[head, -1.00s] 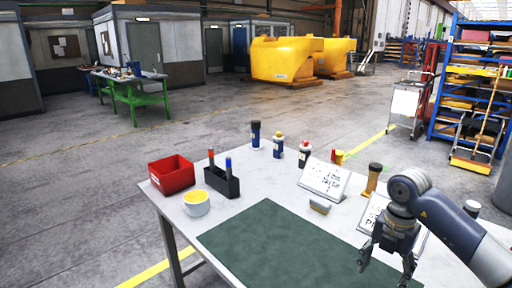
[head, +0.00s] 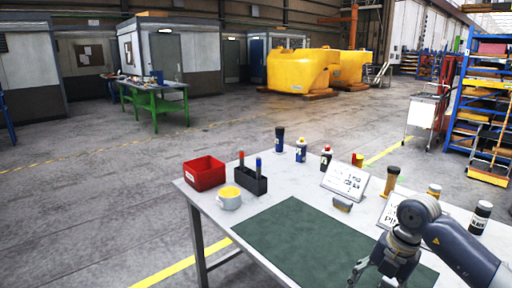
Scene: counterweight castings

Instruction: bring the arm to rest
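My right arm comes in from the lower right of the head view. Its gripper (head: 376,280) points down over the right front part of the green mat (head: 300,240), and its fingertips are partly cut off by the bottom edge. The fingers look apart at the visible part, but the tips do not show fully. I see nothing held between them. My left gripper is not in the view.
The white table (head: 215,212) carries a red bin (head: 204,173), a black holder (head: 250,182) with markers, a white-and-yellow tub (head: 229,199), a grey-and-yellow block (head: 342,204), sign cards (head: 345,179) and several bottles. Open floor (head: 80,220) lies left of it.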

